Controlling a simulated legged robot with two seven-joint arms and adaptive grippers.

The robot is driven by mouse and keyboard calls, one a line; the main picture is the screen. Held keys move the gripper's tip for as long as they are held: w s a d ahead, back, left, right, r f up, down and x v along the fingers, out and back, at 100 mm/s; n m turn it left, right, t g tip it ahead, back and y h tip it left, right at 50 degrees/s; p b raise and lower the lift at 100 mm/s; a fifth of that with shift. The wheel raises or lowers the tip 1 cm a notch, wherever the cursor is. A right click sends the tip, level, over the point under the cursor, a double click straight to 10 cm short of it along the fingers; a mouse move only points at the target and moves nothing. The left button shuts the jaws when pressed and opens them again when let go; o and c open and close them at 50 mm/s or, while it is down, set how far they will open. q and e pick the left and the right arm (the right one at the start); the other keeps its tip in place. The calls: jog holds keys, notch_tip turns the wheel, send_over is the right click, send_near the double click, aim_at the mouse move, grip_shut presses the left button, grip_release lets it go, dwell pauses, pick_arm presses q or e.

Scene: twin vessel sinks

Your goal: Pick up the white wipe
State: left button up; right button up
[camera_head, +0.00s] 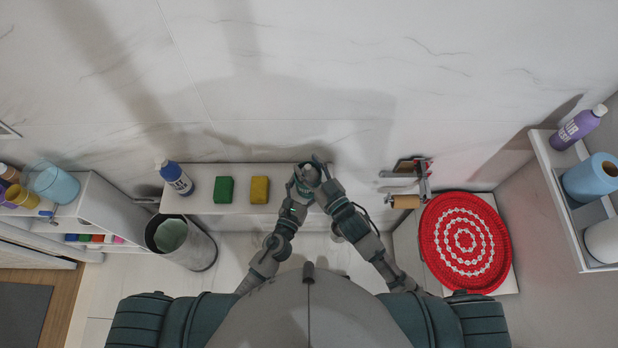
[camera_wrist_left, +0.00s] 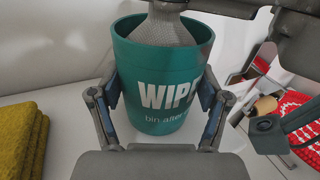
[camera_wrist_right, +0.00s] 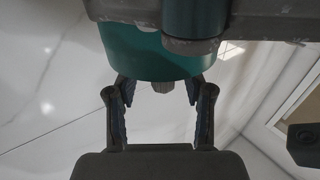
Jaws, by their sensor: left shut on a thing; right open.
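A teal canister (camera_wrist_left: 160,120) marked "WIPES" stands on the white shelf, held between the fingers of my left gripper (camera_wrist_left: 160,105). A pale grey, speckled piece (camera_wrist_left: 166,28), which looks like the wipe, rises from its open top and goes out of the left wrist view.
A bin (camera_head: 180,240) stands below left. The wall is close behind.

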grip_shut()
jog(key=shift+r, duration=0.1)
notch_tip(320, 180, up, 18)
dwell(0.6)
pick_arm(q)
jog(key=o, duration=1.1)
jog(key=shift+o, duration=0.2)
jog(key=shift+s, duration=0.1)
jog(key=v, duration=1.2)
